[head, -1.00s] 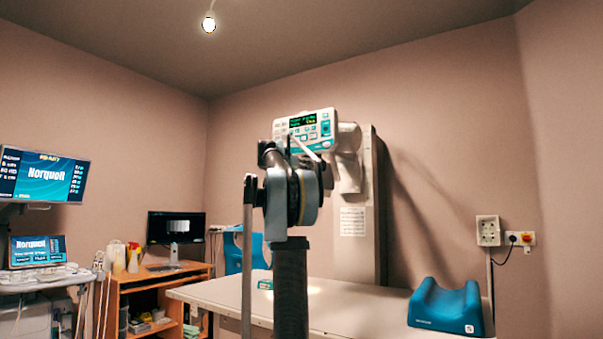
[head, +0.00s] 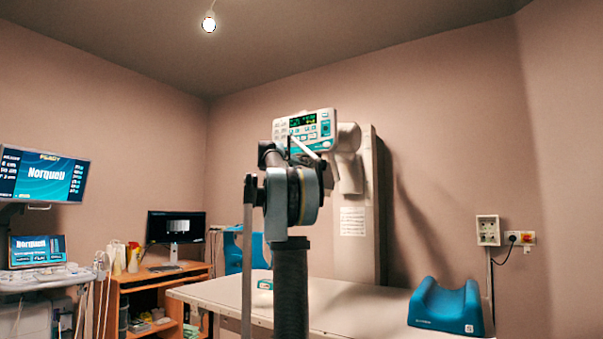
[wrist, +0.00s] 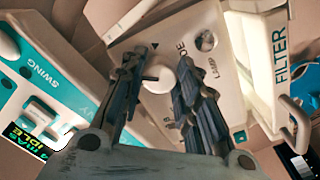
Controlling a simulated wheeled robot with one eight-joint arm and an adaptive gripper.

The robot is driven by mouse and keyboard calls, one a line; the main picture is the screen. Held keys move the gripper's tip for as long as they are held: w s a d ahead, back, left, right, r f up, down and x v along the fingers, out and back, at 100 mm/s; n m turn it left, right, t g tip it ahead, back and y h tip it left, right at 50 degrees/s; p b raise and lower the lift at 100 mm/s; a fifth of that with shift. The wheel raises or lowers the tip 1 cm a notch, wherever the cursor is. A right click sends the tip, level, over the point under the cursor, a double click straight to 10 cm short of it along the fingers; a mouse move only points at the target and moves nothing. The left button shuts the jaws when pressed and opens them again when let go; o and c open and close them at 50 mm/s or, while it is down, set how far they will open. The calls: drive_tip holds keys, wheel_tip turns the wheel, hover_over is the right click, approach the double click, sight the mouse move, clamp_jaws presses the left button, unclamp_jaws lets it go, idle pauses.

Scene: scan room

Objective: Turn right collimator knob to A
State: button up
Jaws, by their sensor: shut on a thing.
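In the wrist view my gripper (wrist: 164,78) is shut, its two dark fingers on either side of a pale round knob (wrist: 188,74) on the white collimator face. The fingers hide part of the knob and its lettering, so I cannot read its setting. A small black triangle mark sits above the knob, and a metal lamp button (wrist: 207,40) is beside it. In the head view the white and teal control head (head: 306,130) is behind my arm, which hides the knob and my fingertips.
The wrist view shows a SWING panel (wrist: 50,80) close on the left and a FILTER part with a handle (wrist: 265,60) close on the right. In the head view a table (head: 350,305) with a blue cushion (head: 447,308) stands below.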

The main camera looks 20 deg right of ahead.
drive_tip(key=n, duration=0.4)
drive_tip(key=shift+n, duration=0.4)
drive_tip(key=n, duration=0.4)
drive_tip(key=shift+f+n, duration=0.1)
drive_tip(key=shift+n, duration=0.3)
drive_tip(key=shift+t, duration=0.4)
drive_tip(key=o, duration=1.1)
drive_tip(key=shift+a, duration=0.1)
drive_tip(key=v, duration=1.1)
drive_tip(key=shift+s+a, duration=0.2)
drive_tip(key=shift+a, duration=0.15)
